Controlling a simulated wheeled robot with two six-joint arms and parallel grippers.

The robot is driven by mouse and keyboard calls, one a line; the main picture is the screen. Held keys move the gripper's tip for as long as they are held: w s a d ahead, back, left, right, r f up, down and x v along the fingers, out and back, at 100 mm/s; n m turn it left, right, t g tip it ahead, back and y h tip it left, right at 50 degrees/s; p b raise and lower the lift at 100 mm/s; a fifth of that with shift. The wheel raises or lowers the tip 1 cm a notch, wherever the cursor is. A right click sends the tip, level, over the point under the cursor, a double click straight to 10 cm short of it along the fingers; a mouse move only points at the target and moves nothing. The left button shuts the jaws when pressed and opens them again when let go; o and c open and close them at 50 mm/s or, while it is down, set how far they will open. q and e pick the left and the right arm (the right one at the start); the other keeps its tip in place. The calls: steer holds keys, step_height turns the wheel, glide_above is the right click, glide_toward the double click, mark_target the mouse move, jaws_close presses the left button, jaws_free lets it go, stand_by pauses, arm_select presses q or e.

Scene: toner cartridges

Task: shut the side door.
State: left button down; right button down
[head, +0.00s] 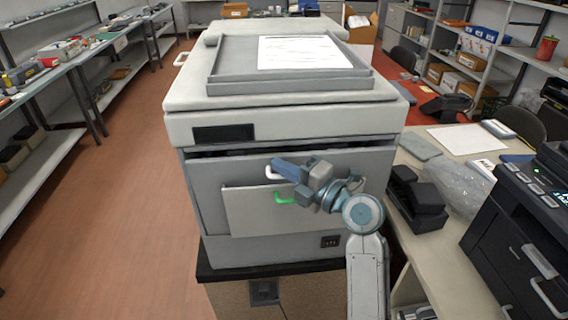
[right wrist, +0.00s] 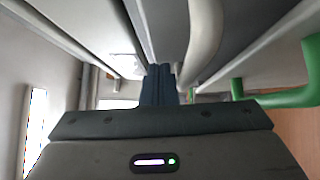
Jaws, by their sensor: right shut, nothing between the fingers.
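The large grey-white copier (head: 300,135) stands in the middle of the head view. Its front has a light panel (head: 250,213) with a green handle (head: 285,198), and a white handle (head: 270,173) sits above it. Another pale handle (head: 181,59) juts out at the copier's far left side. I cannot tell which part is the side door or how far it stands open. My right gripper (head: 277,164) is shut and empty in front of the copier, close to the white handle. Its shut fingers show in the right wrist view (right wrist: 159,85), with the green handle (right wrist: 290,98) at right.
A table on the right holds black cartridges (head: 417,195), a clear plastic bag (head: 455,183) and a black printer (head: 525,225). Shelves (head: 75,65) line the left wall. The floor (head: 110,230) left of the copier is clear. Paper (head: 300,52) lies on the copier's top.

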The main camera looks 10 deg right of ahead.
mark_target(283, 157)
steer(key=shift+w+r+p, duration=0.15)
steer(key=shift+r+p, duration=0.1)
steer(key=shift+p, duration=0.15)
steer(key=shift+w+r+m+g+h+p, duration=0.15)
steer(key=shift+w+m+g+h+p, duration=0.1)
steer(key=shift+w+p, duration=0.25)
steer(key=shift+w+r+m+g+h+p, duration=0.15)
steer(key=shift+w+m+p, duration=0.15)
steer(key=shift+p, duration=0.4)
steer(key=shift+w+f+m+p, duration=0.1)
steer(key=shift+w+m+p, duration=0.25)
steer(key=shift+w+p, duration=0.3)
steer(key=shift+g+h, duration=0.3)
